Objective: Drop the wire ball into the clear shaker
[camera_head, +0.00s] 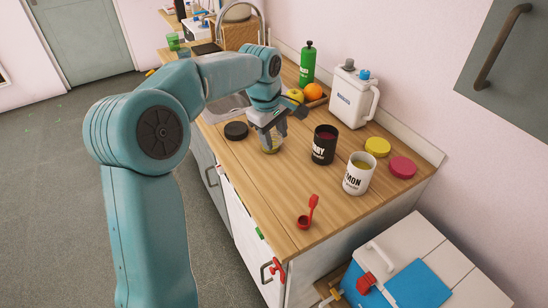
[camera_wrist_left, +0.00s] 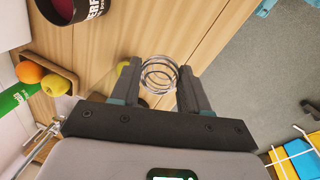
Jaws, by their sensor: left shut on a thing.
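My left gripper (camera_head: 268,128) is shut on the wire ball (camera_wrist_left: 158,74), a silvery coil of wire rings between its two fingertips, seen clearly in the left wrist view (camera_wrist_left: 158,80). My right gripper is not in view.
A black tub (camera_head: 324,145) and a white tub (camera_head: 358,174) stand right of the shaker. A black lid (camera_head: 236,130) lies left. A red scoop (camera_head: 308,213) lies in front. A white jug (camera_head: 353,98) and a fruit tray (camera_head: 316,101) are behind. The front counter is mostly clear.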

